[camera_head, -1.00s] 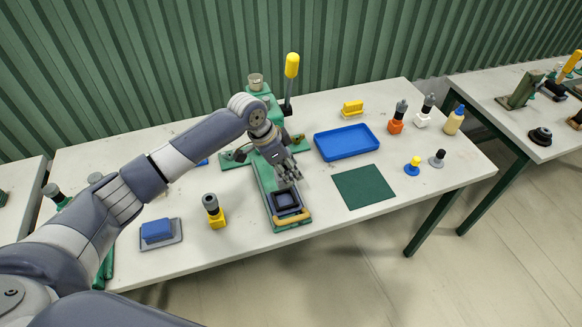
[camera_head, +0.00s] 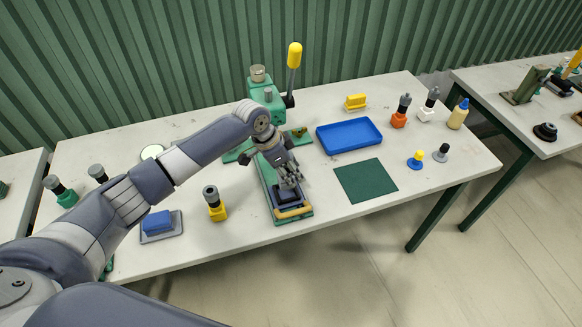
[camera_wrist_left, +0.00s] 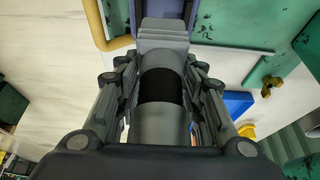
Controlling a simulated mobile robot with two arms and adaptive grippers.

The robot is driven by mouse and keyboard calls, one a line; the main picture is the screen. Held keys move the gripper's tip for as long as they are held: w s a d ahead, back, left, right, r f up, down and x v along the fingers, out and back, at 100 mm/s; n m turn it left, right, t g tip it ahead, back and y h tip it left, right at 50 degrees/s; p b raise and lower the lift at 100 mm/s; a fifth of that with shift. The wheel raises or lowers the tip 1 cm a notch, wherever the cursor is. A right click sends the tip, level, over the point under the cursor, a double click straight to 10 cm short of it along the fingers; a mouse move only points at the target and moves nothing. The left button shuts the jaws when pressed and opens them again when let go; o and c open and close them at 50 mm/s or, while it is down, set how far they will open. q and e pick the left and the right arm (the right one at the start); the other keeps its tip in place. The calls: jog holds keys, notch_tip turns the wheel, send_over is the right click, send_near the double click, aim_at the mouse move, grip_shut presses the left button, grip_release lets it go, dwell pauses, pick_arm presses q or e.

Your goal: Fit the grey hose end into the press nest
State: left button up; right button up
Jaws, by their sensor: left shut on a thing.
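The grey hose end (camera_wrist_left: 163,122), a grey cylinder with a black band, is between the fingers of my left gripper (camera_wrist_left: 162,68) in the wrist view. The gripper is shut on it. In the head view my left gripper (camera_head: 289,181) points down over the press nest (camera_head: 281,209), a dark blue square frame on the green press slide. The fingers hide the hose end and the back of the nest there, so I cannot tell whether the two touch. My right gripper is not in view.
The green press (camera_head: 262,92) with a yellow-knobbed lever (camera_head: 294,56) stands behind. A yellow handle (camera_head: 294,213) is at the slide's front. A yellow-based fitting (camera_head: 217,211) stands left; a blue tray (camera_head: 349,137) and a green mat (camera_head: 382,191) lie right.

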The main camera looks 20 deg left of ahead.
pick_arm(q)
notch_tip(320, 180, down, 2)
jog(key=shift+b, duration=0.4)
jog(key=shift+r, duration=0.1)
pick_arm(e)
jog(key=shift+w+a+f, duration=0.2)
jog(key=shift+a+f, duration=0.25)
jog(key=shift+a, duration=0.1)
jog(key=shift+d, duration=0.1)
pick_arm(q)
jog(key=shift+p, duration=0.35)
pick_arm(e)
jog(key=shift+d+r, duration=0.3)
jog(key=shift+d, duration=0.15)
pick_arm(q)
jog(key=shift+f+b, duration=0.35)
jog(key=shift+f, duration=0.4)
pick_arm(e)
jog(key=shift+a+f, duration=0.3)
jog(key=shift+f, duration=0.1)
pick_arm(q)
jog(key=shift+f+b, duration=0.4)
jog(key=shift+f, duration=0.35)
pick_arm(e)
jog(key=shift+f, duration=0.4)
pick_arm(q)
jog(key=shift+s, duration=0.1)
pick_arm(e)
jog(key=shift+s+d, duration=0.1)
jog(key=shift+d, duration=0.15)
